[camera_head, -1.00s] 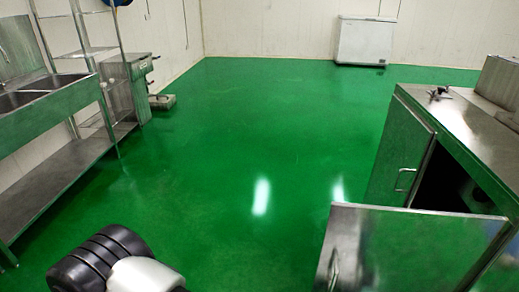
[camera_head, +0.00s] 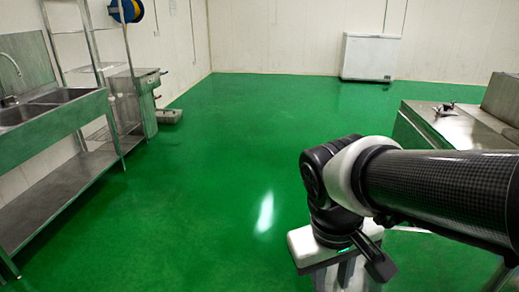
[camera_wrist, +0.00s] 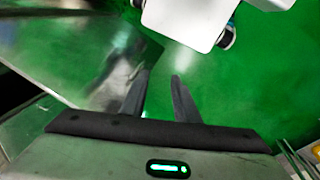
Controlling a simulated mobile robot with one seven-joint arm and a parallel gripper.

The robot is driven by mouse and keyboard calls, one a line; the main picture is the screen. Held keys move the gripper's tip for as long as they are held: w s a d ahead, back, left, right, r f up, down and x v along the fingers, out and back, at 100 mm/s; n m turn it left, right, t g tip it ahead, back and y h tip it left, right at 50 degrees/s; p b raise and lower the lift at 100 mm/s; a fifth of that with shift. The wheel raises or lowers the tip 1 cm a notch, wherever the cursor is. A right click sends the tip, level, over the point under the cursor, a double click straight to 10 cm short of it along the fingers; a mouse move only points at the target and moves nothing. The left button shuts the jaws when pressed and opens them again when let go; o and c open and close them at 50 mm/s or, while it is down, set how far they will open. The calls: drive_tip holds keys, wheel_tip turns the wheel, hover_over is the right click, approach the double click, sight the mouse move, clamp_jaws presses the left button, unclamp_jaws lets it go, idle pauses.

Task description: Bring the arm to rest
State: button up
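My arm (camera_head: 430,190) reaches in from the right edge of the head view and bends down at a black and white joint. The hand hangs below that joint at the bottom edge, and its fingertips do not show there. In the wrist view my gripper (camera_wrist: 161,77) has its two dark fingers apart, with nothing between them. It hangs over the green floor and a blurred steel surface (camera_wrist: 85,70).
A steel sink bench (camera_head: 45,125) and shelf line the left wall. A white chest freezer (camera_head: 369,57) stands at the back. A steel counter (camera_head: 455,125) stands at the right, partly hidden by my arm. The middle of the green floor (camera_head: 220,160) is clear.

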wheel_tip(320, 180, up, 20)
drive_tip(key=d+m+t+y+p, duration=0.1)
drive_tip(key=t+p, duration=0.3)
drive_tip(key=p, duration=0.8)
drive_tip(key=shift+w+d+m+y, duration=0.25)
drive_tip(key=shift+d+m+y, duration=0.05)
drive_tip(key=shift+m, duration=0.6)
drive_tip(key=shift+f, duration=0.15)
